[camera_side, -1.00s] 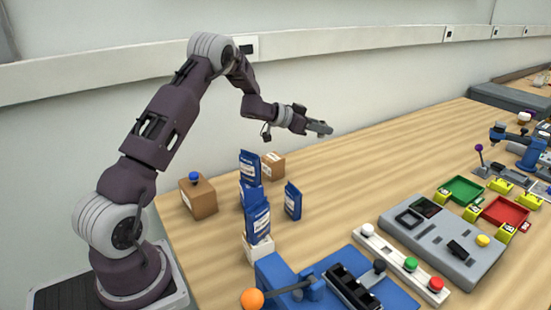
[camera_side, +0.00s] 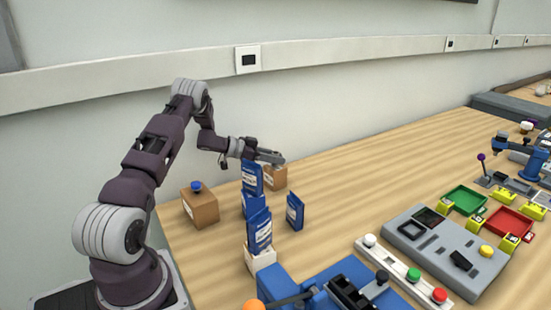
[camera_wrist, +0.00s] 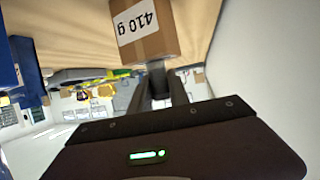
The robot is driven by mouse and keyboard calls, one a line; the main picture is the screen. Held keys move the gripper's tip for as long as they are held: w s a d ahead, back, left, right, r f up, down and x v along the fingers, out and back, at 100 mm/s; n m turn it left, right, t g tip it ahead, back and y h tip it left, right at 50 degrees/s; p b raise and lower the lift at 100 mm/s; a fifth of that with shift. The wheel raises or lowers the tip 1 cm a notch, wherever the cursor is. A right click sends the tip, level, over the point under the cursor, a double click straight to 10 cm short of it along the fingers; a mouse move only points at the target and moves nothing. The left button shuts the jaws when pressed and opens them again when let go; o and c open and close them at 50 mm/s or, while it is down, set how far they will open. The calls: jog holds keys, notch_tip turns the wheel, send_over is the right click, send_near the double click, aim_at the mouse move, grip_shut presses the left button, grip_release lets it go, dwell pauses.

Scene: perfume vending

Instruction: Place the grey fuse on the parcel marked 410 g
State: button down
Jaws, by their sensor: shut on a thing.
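The cardboard parcel marked 410 g (camera_wrist: 146,32) shows at the top of the wrist view, its label upside down. In the side view this parcel (camera_side: 274,178) stands behind the blue packets. My gripper (camera_side: 277,159) is right above or at the top of the parcel; contact cannot be told. In the wrist view my gripper (camera_wrist: 158,82) is shut on a small grey piece, seemingly the grey fuse (camera_wrist: 157,66), at its fingertips by the parcel's edge. The fuse is mostly hidden by the fingers and cannot be made out in the side view.
Blue packets (camera_side: 259,232) stand in front of the parcel, with another packet (camera_side: 294,211) to the right. A second cardboard box (camera_side: 201,208) with a blue knob stands at left. A grey control panel (camera_side: 446,252) is at right. Bare table lies right of the parcel.

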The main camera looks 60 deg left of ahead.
jog(key=shift+f, duration=0.1)
jog(key=c, duration=1.2)
grip_release()
jog(key=shift+c, duration=0.2)
